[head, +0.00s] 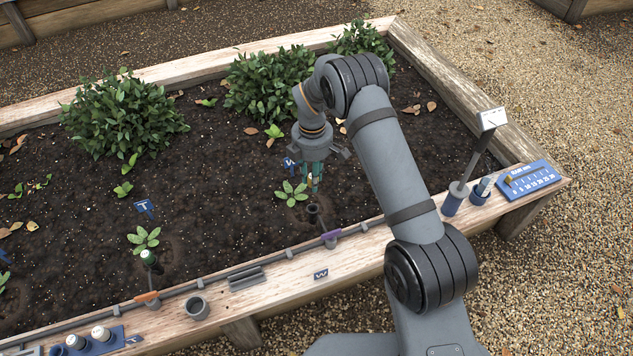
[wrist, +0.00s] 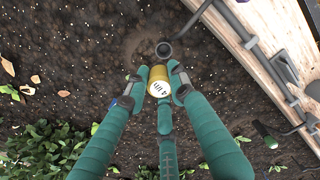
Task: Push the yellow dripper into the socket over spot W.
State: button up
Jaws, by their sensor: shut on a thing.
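My gripper (head: 313,182) is over the soil of the raised bed, its teal fingers pointing down. In the wrist view my gripper (wrist: 158,80) is shut on the yellow dripper (wrist: 159,88), a small cylinder with dark lettering. The dripper is mostly hidden by the fingers in the head view. The dark round socket (head: 313,211) stands open on the soil, below and a little toward the front from the gripper. In the wrist view the socket (wrist: 164,50) is just above the dripper, and a gap of soil shows between them. A label W (head: 321,274) is on the front board.
A seedling (head: 291,194) and a blue tag (head: 290,163) stand close to the gripper. Another stake (head: 150,259) with a dripper stands left. A grey cup (head: 197,307) sits on the board.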

jog(key=shift+s+n, duration=0.25)
jog(key=shift+n, duration=0.15)
jog(key=shift+s+a, duration=0.1)
jog(key=shift+s, duration=0.05)
jog(key=shift+f+n, duration=0.2)
jog(key=shift+n, duration=0.3)
jog(key=shift+f+b, duration=2.45)
jog(key=shift+f, duration=0.3)
jog(key=shift+f+b, duration=1.3)
jog(key=shift+f, duration=0.9)
jog(key=o, duration=1)
jog(key=shift+o, duration=0.7)
jog(key=o, duration=0.4)
jog(key=shift+c, duration=0.2)
